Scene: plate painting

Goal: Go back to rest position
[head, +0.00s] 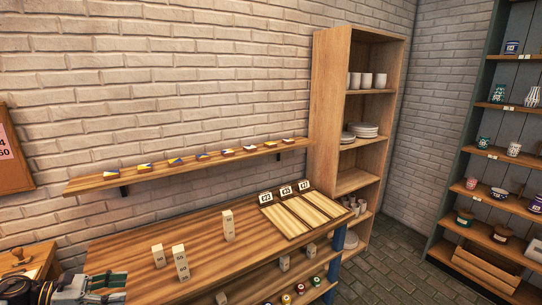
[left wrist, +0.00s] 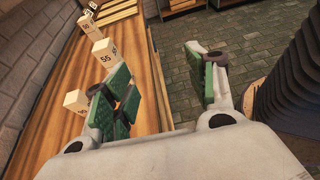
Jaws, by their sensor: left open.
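My left gripper (head: 112,290) comes in at the lower left corner of the head view, beside the near left end of the wooden workbench (head: 215,265). In the left wrist view its green-padded fingers (left wrist: 165,92) are spread apart with nothing between them. Numbered wooden blocks stand on the bench: one block (head: 158,255), a taller stack (head: 181,262) and another stack (head: 228,225). In the left wrist view a block (left wrist: 75,101) and one marked 55 (left wrist: 105,52) stand beyond the left finger, apart from it. My right gripper is not in view.
A wooden tray (head: 302,214) with several numbered cards lies at the bench's right end. A wall shelf (head: 190,167) holds several painted tiles. A tall shelf (head: 327,90) carries cups and plates. Another shelf (head: 470,150) holds painted pottery. Paved floor (head: 395,260) lies clear between them.

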